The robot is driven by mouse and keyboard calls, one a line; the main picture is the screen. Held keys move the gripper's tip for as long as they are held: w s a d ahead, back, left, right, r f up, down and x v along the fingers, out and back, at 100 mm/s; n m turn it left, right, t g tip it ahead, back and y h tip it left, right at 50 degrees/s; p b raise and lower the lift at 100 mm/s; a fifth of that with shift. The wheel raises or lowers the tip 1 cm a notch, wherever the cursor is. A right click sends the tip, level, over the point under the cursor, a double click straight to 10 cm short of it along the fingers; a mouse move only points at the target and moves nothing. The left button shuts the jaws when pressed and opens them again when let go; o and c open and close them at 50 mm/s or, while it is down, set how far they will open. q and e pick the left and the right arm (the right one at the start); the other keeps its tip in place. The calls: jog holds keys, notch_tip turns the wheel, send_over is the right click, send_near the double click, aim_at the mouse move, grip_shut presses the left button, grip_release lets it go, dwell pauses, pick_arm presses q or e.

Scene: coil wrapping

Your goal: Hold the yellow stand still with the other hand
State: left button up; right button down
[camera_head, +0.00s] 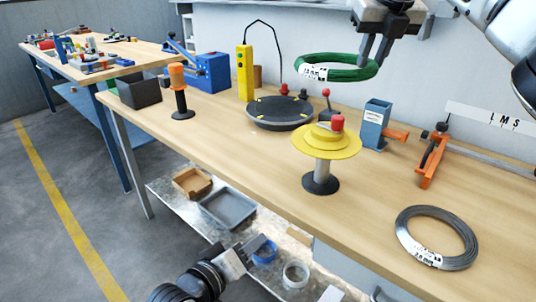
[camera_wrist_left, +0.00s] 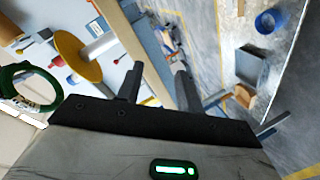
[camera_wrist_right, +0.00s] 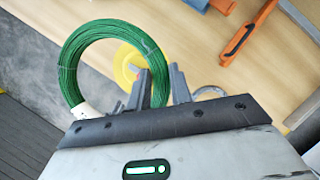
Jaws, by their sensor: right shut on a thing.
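The yellow stand (camera_head: 324,142) stands upright on the bench, with a round yellow top, a red knob, a pale post and a dark round base. The left wrist view shows its yellow disc (camera_wrist_left: 70,52). My left gripper (camera_head: 257,250) is low at the bench's front side, apart from the stand; its fingers (camera_wrist_left: 157,78) are open with nothing between them. My right gripper (camera_head: 373,62) is shut on the green wire coil (camera_head: 325,66), holding it raised above the back of the bench. The coil (camera_wrist_right: 72,55) hangs left of the fingers in the right wrist view.
A grey wire coil (camera_head: 437,238) lies at the bench's right front. A black turntable (camera_head: 279,113), a blue holder (camera_head: 375,124) and an orange clamp (camera_head: 431,160) stand behind. An orange-handled post (camera_head: 180,92) stands left. Trays (camera_head: 228,207) lie on the lower shelf.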

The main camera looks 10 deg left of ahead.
aim_at(301, 134)
jog(key=shift+r, duration=0.1)
pick_arm(q)
jog(key=w+d+r+n+t+h, duration=0.1)
jog(key=w+r+n+h, duration=0.15)
jog(key=w+r, duration=0.4)
jog(key=w+d+r+n+t+h, duration=0.1)
jog(key=w+r+n, duration=0.3)
jog(key=r, duration=0.5)
jog(key=x, duration=1.1)
jog(key=shift+w+d+f, duration=0.25)
jog(key=shift+w+f, duration=0.05)
jog(key=shift+f, duration=0.1)
grip_shut()
grip_release()
